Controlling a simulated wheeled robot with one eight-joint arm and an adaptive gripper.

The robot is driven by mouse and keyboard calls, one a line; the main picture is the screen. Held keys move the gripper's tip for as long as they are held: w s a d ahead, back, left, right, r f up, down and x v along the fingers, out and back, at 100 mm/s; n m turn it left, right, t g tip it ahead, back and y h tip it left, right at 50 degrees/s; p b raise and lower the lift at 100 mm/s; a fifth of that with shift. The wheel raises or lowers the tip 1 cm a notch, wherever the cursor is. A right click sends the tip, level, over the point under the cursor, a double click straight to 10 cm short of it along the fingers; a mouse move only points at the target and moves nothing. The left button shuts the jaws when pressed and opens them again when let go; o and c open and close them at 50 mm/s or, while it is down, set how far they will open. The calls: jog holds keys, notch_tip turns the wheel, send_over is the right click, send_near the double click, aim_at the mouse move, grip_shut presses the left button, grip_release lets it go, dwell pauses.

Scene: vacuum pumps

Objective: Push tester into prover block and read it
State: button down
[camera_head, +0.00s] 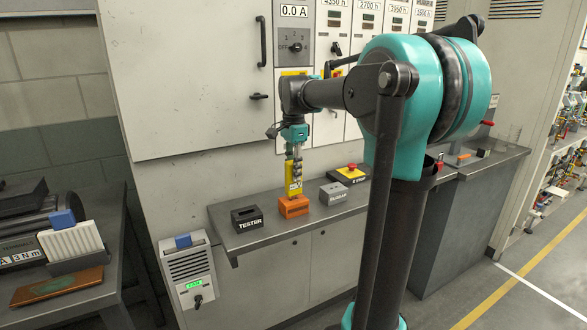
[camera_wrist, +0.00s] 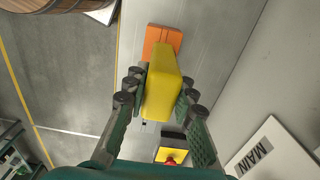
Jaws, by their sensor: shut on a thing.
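The yellow tester (camera_head: 294,183) is upright in my gripper (camera_head: 294,163), directly above the orange prover block (camera_head: 293,206) on the grey bench. Its lower end meets or nearly meets the block's top; I cannot tell whether it is inside. In the wrist view, my gripper (camera_wrist: 161,84) is shut on the yellow tester (camera_wrist: 163,98), with one finger on each side. The orange block (camera_wrist: 160,38) shows past the tester's end, partly hidden by it. No reading on the tester is visible. The black block marked TESTER (camera_head: 247,219) stands to the left of the orange block.
A grey block (camera_head: 333,193) stands right of the orange block, and a yellow box with a red button (camera_head: 350,173) is behind it. The tall cabinet (camera_head: 190,70) rises behind the bench. A unit with a green display (camera_head: 191,275) hangs left of the bench.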

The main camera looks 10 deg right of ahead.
jog(key=shift+f, duration=0.7)
jog(key=shift+f, duration=0.2)
jog(key=c, duration=1.2)
grip_release()
notch_tip(320, 180, up, 12)
